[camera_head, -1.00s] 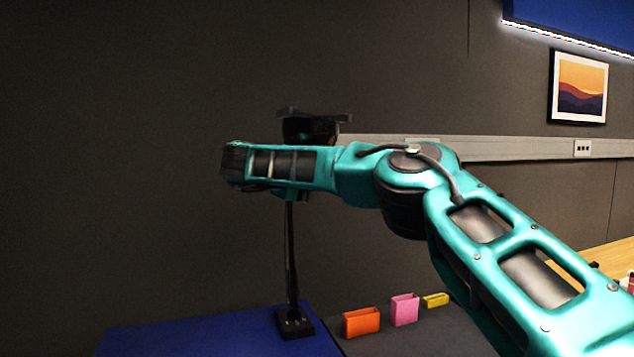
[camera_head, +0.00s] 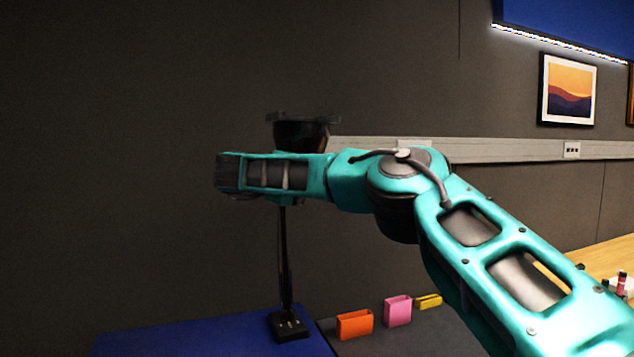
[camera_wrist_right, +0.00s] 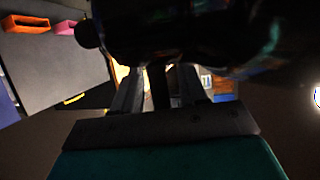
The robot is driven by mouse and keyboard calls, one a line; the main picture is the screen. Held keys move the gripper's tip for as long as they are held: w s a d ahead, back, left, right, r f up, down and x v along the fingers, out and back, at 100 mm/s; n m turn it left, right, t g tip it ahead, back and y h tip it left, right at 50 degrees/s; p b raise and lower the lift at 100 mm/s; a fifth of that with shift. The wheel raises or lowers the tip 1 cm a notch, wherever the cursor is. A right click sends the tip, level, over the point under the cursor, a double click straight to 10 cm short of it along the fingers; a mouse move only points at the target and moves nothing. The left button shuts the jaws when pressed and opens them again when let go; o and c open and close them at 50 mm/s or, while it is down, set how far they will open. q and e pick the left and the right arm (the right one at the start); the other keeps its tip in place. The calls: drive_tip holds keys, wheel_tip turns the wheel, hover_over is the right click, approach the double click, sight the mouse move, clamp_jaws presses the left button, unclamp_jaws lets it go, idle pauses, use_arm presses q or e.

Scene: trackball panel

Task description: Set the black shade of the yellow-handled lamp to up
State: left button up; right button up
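A dark lamp stands on the blue surface. Its black shade (camera_head: 300,132) shows above my right arm, with a flat, wide top edge. Its thin stem (camera_head: 283,265) runs down to a black base (camera_head: 289,325). My forearm hides the part between shade and stem, and no yellow handle is clearly visible. In the right wrist view, a large glossy black shape (camera_wrist_right: 185,35), apparently the shade, fills the top. My right gripper (camera_wrist_right: 158,92) has its fingers either side of a dark bar, with narrow gaps visible, so it looks open. My left gripper is out of view.
On the dark panel right of the lamp stand an orange holder (camera_head: 355,324), a pink holder (camera_head: 397,311) and a yellow one (camera_head: 428,302). A wooden table (camera_head: 605,262) is at the right. The wall behind carries a grey rail (camera_head: 510,150).

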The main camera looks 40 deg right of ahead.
drive_tip(key=shift+a, duration=0.15)
drive_tip(key=b+v, duration=0.1)
drive_tip(key=v, duration=1.1)
drive_tip(key=shift+a, duration=0.35)
